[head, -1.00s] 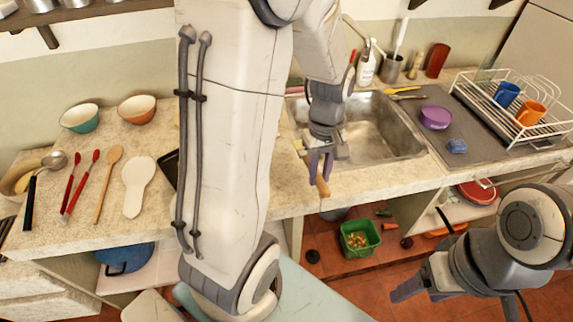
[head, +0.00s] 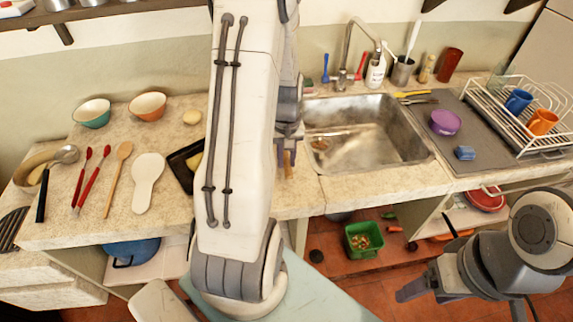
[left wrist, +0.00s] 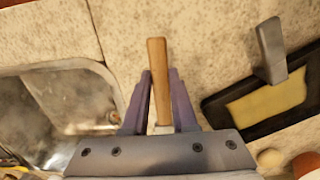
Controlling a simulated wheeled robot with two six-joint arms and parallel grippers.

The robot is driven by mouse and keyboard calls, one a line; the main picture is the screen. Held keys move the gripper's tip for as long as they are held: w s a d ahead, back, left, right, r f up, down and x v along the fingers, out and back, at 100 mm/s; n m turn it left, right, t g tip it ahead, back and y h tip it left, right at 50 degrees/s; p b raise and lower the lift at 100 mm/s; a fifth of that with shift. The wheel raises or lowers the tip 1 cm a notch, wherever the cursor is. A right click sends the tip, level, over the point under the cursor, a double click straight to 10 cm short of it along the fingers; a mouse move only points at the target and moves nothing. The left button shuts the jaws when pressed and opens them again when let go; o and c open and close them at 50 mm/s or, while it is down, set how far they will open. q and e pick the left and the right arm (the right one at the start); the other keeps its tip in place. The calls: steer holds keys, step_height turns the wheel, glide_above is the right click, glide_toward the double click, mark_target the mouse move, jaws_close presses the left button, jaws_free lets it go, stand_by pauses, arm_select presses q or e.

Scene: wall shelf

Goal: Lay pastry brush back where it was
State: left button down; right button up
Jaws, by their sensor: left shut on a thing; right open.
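The pastry brush shows as a wooden handle (left wrist: 157,66) in the left wrist view; its other end is hidden by my gripper. My left gripper (left wrist: 159,100) is shut on it. In the head view, the left gripper (head: 289,150) is partly hidden behind my own arm. It is over the counter (head: 325,190) just left of the sink, with the handle (head: 288,167) pointing toward the front edge. I cannot tell whether the brush touches the counter. My right gripper (head: 418,287) is open and empty, low at the right in front of the cabinets.
A black tray (head: 173,159) with something yellow is left of the brush, partly hidden by my arm. A white spoon rest (head: 147,180), wooden spoon (head: 117,176), red utensils and a ladle lie further left. The sink (head: 365,137) is to the right. Counter between tray and sink looks clear.

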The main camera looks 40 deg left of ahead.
arm_select(q)
step_height(320, 180, down, 3)
steer(key=shift+f, duration=0.1)
steer(key=shift+f, duration=0.55)
steer(key=c, duration=0.7)
jaws_free()
steer(key=shift+r, duration=0.15)
step_height(320, 180, up, 13)
steer(key=shift+b, duration=0.4)
